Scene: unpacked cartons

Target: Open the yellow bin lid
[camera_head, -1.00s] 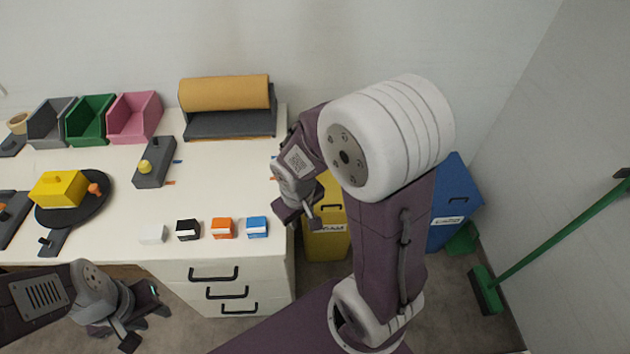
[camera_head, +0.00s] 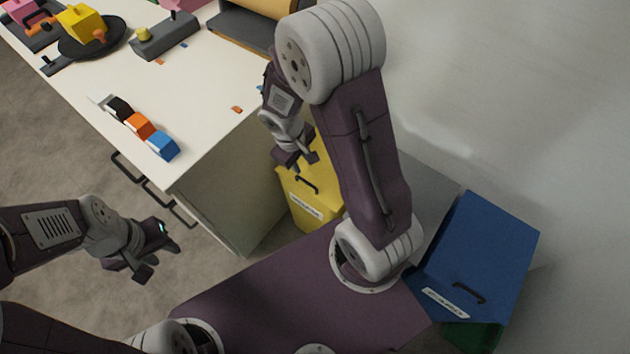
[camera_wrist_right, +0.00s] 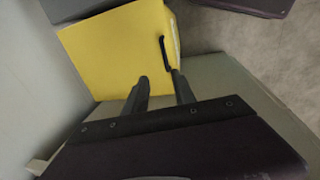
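The yellow bin (camera_head: 318,208) stands beside the end of the white table, with a dark handle (camera_head: 308,185) and a white label on its front side. Its yellow lid (camera_wrist_right: 112,50) looks shut, and the handle also shows in the right wrist view (camera_wrist_right: 165,53). My right gripper (camera_head: 302,164) is open and empty over the bin, close to the handle. In the wrist view its two fingers (camera_wrist_right: 162,90) are apart and point toward the handle; whether they touch it cannot be told. My left gripper (camera_head: 160,259) is open and empty, low over the floor.
A blue bin (camera_head: 480,255) with a handle stands at the right, near the wall. The white table (camera_head: 215,95) holds small coloured boxes (camera_head: 139,125) near its edge. Drawer handles (camera_head: 155,190) stick out below. Bare floor (camera_head: 40,140) lies at the left.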

